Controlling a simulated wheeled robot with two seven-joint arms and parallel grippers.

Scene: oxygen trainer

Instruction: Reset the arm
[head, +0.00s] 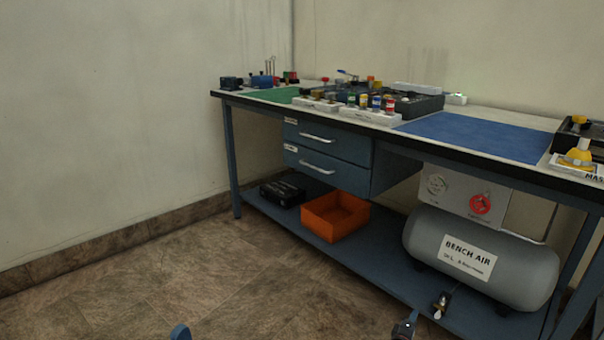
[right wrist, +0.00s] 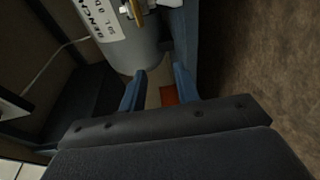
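My right gripper (head: 405,328) is at the bottom edge of the head view, in front of the bench's lower shelf. In the right wrist view its two blue fingers (right wrist: 159,88) stand apart with nothing between them. The grey air tank (right wrist: 128,35) and a brass fitting (right wrist: 140,8) lie beyond the fingertips there. A blue tip (head: 180,332), which looks like part of my left gripper, shows at the bottom edge of the head view. The rest of it is out of frame, so its opening cannot be told.
The workbench (head: 480,165) carries a blue mat (head: 480,133), a green mat (head: 277,95) and several small parts. On its lower shelf (head: 385,290) are an orange bin (head: 335,216), a black case (head: 282,190) and the tank (head: 480,258). The floor at left is clear.

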